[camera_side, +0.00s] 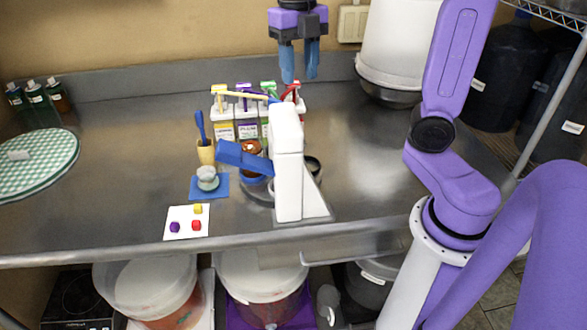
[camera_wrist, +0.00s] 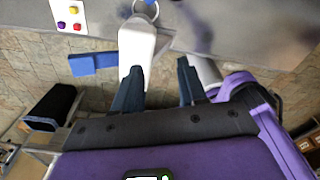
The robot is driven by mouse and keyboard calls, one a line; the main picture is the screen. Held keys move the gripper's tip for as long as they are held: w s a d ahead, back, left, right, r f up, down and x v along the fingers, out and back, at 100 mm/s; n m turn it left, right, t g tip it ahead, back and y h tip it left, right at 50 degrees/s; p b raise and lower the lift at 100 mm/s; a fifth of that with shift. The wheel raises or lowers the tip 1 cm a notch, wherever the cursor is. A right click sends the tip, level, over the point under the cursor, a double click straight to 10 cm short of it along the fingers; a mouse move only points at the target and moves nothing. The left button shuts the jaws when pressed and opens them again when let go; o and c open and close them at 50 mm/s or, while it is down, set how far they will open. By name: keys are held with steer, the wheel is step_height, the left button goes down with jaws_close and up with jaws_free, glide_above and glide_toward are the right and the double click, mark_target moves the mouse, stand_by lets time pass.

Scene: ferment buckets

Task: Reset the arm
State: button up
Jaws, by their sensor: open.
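My gripper (camera_side: 299,70) is purple and black with blue fingers. In the side view it hangs high above the back of the steel table (camera_side: 110,150), fingers pointing down and apart, with nothing between them. In the wrist view the two dark fingers (camera_wrist: 160,88) are spread apart and empty. A white stand (camera_side: 287,160) with a blue arm (camera_side: 243,158) is on the table below and in front of my gripper. It also shows in the wrist view (camera_wrist: 137,45).
A rack (camera_side: 226,112) has colored packets. A cup (camera_side: 206,151) holds a blue tool. A blue pad (camera_side: 196,190) bears a small jar. A green checked mat (camera_side: 55,150) lies left. A white bucket (camera_side: 398,45) stands back right. Buckets sit below.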

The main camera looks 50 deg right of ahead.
steer(key=s+a+f+m, duration=0.1)
steer(key=s+f+m, duration=0.5)
steer(key=s+m, duration=0.3)
steer(key=s+a+f+m+t, duration=0.1)
steer(key=s+a+f+m, duration=0.1)
steer(key=s+f+m, duration=0.5)
steer(key=s+m, duration=0.2)
steer(key=shift+s+f+m, duration=0.3)
steer(key=shift+s, duration=0.1)
